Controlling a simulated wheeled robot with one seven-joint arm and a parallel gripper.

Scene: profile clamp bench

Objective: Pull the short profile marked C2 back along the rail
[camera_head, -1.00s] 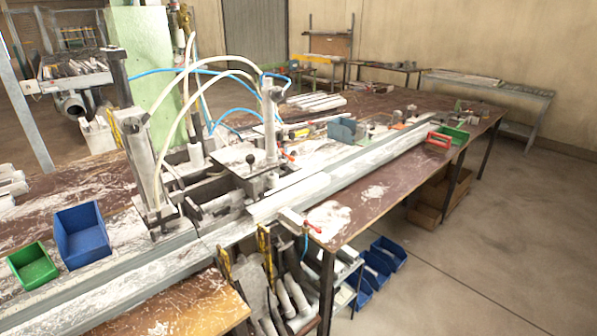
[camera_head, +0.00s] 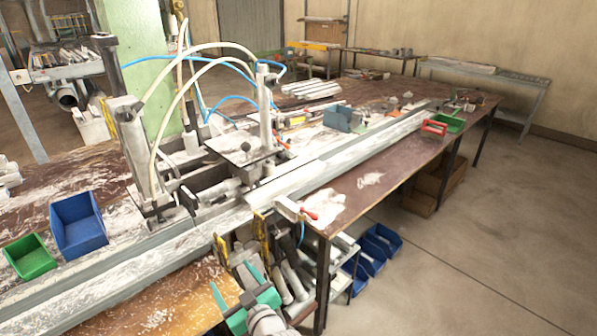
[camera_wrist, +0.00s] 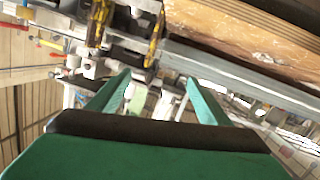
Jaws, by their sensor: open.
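A short pale profile (camera_head: 285,182) lies along the long grey rail (camera_head: 372,148), in front of the clamp station. It may be the C2 piece, but I cannot read any marking. My green gripper (camera_head: 232,282) is low at the front of the bench, below and in front of the rail, apart from the profile. In the wrist view my gripper's two fingers (camera_wrist: 157,88) stand apart with nothing held between them. The wrist view is tilted, and I cannot pick out the profile there.
The clamp station (camera_head: 245,160) has upright cylinders and looping hoses over the rail. A red-tipped lever (camera_head: 305,213) juts at the bench edge. A blue bin (camera_head: 78,225) and a green bin (camera_head: 30,257) stand left. Blue bins (camera_head: 380,243) sit under the bench. The right floor is clear.

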